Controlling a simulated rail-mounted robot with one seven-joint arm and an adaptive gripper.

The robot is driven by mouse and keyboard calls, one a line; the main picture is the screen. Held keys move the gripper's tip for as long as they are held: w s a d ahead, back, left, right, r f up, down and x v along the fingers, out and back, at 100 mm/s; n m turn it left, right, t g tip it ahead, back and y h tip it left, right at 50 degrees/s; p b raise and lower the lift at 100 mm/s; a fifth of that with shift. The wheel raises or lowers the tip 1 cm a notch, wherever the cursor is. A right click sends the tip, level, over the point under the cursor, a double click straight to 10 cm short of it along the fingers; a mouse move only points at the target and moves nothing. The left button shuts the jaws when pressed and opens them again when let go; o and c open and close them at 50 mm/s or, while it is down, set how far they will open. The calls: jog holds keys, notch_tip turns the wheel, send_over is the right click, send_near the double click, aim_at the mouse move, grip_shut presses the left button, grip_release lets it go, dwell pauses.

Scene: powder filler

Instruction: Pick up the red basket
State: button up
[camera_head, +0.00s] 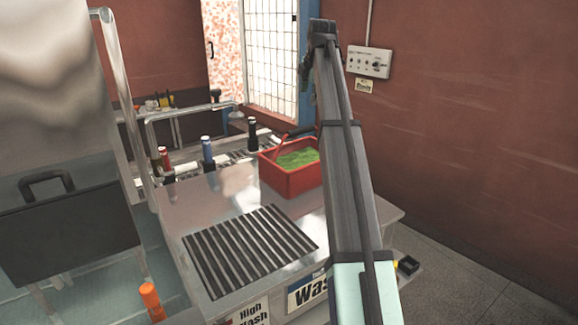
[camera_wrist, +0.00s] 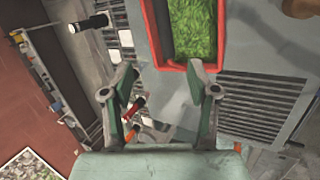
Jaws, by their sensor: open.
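The red basket (camera_head: 291,180) stands on the metal counter, with green grassy contents inside. A dark handle runs near its upper rim, partly hidden by my arm. In the wrist view the basket's red rim (camera_wrist: 183,67) shows at the top, upright on the counter. My gripper (camera_wrist: 165,78) is open, its two fingers spread with nothing between them. In the picture its fingertips lie just below the basket's near rim; I cannot tell the exact height gap. In the head view my arm covers the basket's right side, and the gripper is not clearly seen there.
The metal counter (camera_head: 222,205) has a black slatted grate (camera_head: 247,250) in front of the basket. Several bottles, including a blue one (camera_head: 207,150) and a red one (camera_head: 165,160), stand left of it. A wall box (camera_head: 369,61) hangs on the red wall at the right.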

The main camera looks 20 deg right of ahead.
jog(key=n, duration=0.1)
jog(key=p, duration=0.4)
send_near(301, 130)
jog(key=x, duration=0.5)
jog(key=shift+w+d, duration=0.4)
jog(key=shift+w, duration=0.1)
jog(key=shift+p+x, duration=1.05)
jog(key=shift+x, duration=1.7)
jog(key=shift+s+a, duration=0.1)
jog(key=shift+a, duration=0.05)
grip_shut()
